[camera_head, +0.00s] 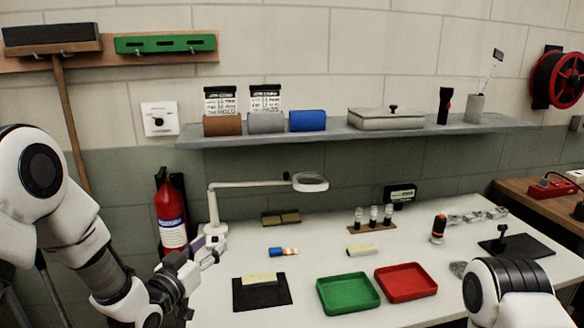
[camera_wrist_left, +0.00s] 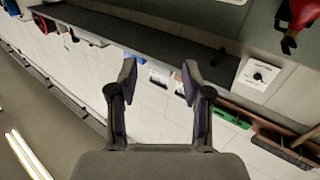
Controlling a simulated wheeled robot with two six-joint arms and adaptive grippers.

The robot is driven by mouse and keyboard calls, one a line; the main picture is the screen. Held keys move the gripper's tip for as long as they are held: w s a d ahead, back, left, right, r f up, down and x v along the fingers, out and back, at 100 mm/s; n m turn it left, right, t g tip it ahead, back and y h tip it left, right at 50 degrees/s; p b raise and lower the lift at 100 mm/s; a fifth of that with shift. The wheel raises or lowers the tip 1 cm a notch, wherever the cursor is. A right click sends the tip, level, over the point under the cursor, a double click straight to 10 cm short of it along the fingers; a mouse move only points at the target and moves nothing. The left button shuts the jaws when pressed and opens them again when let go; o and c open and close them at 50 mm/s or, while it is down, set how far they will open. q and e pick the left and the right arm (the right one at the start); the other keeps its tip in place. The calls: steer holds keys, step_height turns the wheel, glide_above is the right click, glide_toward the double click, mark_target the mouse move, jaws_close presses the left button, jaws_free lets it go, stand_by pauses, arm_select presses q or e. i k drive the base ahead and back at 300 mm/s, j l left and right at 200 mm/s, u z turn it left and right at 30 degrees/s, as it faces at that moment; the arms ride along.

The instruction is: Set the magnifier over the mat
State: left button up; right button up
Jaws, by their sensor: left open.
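The magnifier (camera_head: 310,182) is a white ring lens on a jointed arm, standing on a white base (camera_head: 214,232) at the table's back left. Its lens hangs over the back of the table, behind the black mat (camera_head: 245,297). The mat lies near the front left with a cream block (camera_head: 259,279) on it. My left gripper (camera_head: 210,249) is open, in front of and close to the magnifier's base; I cannot tell whether they touch. The left wrist view shows the open fingers (camera_wrist_left: 158,78) with nothing between them. My right gripper is out of view.
A green tray (camera_head: 347,310) and red tray (camera_head: 406,296) stand right of the mat. A blue-and-orange tube (camera_head: 283,252) and small block (camera_head: 361,250) lie behind them. A fire extinguisher (camera_head: 172,215) stands left. A shelf (camera_head: 350,132) runs above the table.

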mark_target(323, 187)
steer(key=i+l, duration=0.2)
steer(key=i, duration=0.2)
steer(key=i+l, duration=0.15)
steer(key=i, duration=0.25)
steer(key=i+l, duration=0.2)
steer(key=i, duration=0.15)
